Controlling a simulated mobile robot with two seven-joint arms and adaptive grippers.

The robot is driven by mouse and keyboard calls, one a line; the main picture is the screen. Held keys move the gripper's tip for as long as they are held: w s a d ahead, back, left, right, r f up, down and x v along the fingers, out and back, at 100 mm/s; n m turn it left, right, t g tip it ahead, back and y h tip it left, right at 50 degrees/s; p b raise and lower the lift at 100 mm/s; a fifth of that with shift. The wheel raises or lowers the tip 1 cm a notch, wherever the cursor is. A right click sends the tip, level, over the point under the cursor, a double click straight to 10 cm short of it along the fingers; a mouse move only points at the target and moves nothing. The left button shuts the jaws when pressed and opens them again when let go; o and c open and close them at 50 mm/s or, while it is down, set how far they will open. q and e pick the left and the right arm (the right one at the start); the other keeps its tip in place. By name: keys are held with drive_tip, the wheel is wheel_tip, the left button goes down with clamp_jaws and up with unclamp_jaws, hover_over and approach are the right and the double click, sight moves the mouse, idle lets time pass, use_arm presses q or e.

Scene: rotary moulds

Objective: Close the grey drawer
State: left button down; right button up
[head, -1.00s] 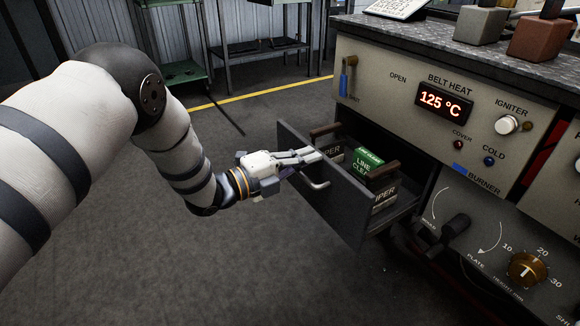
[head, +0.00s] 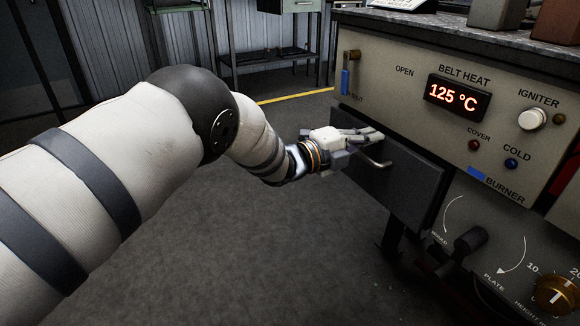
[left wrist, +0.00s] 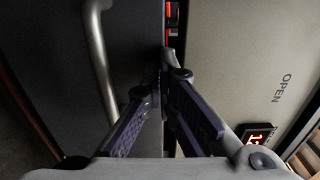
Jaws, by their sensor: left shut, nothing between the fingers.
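The grey drawer (head: 410,185) is pushed in under the control panel, and its inside and contents no longer show. I cannot tell whether its front sits fully flush. Its curved metal handle (head: 376,160) is on the front, and it also shows in the left wrist view (left wrist: 100,60). My left gripper (head: 376,136) is shut and empty at the top of the drawer front, above the handle. In the left wrist view its closed fingers (left wrist: 165,75) are by the line between the dark drawer front and the pale panel. My right gripper is out of view.
The cream control panel (head: 400,62) with a lit temperature display (head: 452,95) is just above the drawer. A black lever (head: 470,242) and a brass dial (head: 556,294) are to the lower right. The floor (head: 270,250) left of the drawer is clear.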

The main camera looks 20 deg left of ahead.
use_arm(q)
drive_tip(key=shift+w+d+r, duration=0.15)
drive_tip(key=shift+w+d, duration=0.3)
drive_tip(key=shift+w, duration=0.15)
drive_tip(key=shift+r, duration=0.1)
